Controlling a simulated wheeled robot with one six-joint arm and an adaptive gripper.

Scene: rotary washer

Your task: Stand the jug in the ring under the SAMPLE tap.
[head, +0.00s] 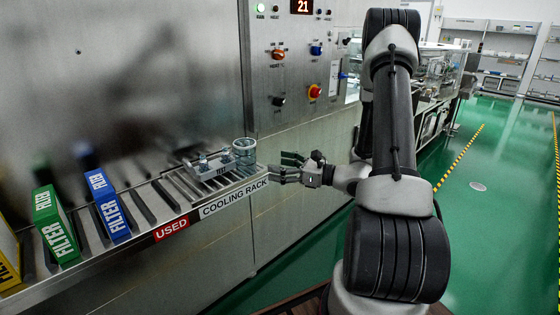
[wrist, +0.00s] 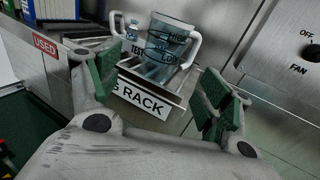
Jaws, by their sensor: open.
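The jug (wrist: 170,38) is clear bluish, with dark level marks including HIGH, and stands upright on the end of the cooling rack (wrist: 140,97). A pale handle shows on its right side in the wrist view. In the head view the jug (head: 244,152) stands at the rack's right end. My gripper (head: 283,168) is open and empty, just right of the rack's end. In the wrist view the jug is ahead of my open green-padded fingers (wrist: 162,82), apart from them. I cannot make out the SAMPLE tap or its ring in either view.
A metal piece labelled TEST (head: 215,166) sits on the rack close left of the jug. Blue (head: 108,205) and green (head: 55,225) filters stand farther left, by the USED label. A steel panel with knobs (head: 278,54) rises behind. Green floor is open at right.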

